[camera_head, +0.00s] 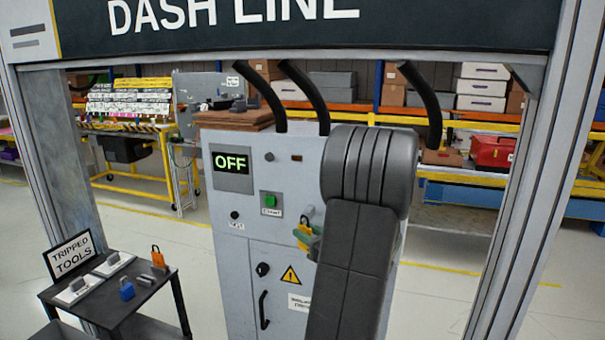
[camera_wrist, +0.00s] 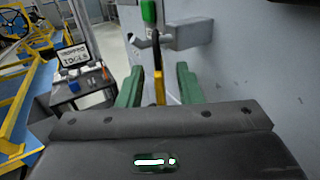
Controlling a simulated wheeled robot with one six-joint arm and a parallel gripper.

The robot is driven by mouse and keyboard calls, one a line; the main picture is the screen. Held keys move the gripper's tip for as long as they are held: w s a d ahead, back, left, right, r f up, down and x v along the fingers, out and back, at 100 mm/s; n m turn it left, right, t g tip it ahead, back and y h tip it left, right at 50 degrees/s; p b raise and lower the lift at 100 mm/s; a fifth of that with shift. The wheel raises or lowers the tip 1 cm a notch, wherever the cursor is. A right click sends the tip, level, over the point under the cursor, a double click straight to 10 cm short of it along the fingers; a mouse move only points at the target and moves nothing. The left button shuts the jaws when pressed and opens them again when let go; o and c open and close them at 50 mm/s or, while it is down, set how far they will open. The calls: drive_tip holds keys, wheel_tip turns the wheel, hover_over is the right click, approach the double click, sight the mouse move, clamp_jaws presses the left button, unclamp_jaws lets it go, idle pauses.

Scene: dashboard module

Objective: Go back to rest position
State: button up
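The grey cabinet (camera_head: 225,200) stands in the middle of the head view, with a lit display reading OFF (camera_head: 233,162) and a green button (camera_head: 271,200). My gripper (camera_head: 312,242) is at the cabinet's front, partly hidden by my dark arm. In the wrist view, the two green fingers of my gripper (camera_wrist: 160,72) stand apart, with a yellow piece (camera_wrist: 158,88) between them and gaps on both sides. It hangs below a dark part and a green part (camera_wrist: 149,12) at the cabinet face; how it is attached is unclear.
A black table (camera_head: 120,300) with a "Tripped Tools" sign (camera_head: 74,254), a blue padlock (camera_head: 127,290) and an orange padlock (camera_head: 157,257) stands at the left. Frame posts (camera_head: 535,180) rise on both sides. Open floor (camera_head: 440,290) lies right of the cabinet.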

drive_tip(key=x, duration=0.2)
drive_tip(key=shift+w+a, duration=0.25)
drive_tip(key=shift+w+a+r+p, duration=0.1)
drive_tip(key=shift+a+r+p, duration=0.05)
drive_tip(key=shift+p, duration=0.2)
drive_tip(key=shift+s+r, duration=0.15)
drive_tip(key=shift+s, duration=0.2)
drive_tip(key=shift+s+a, duration=0.1)
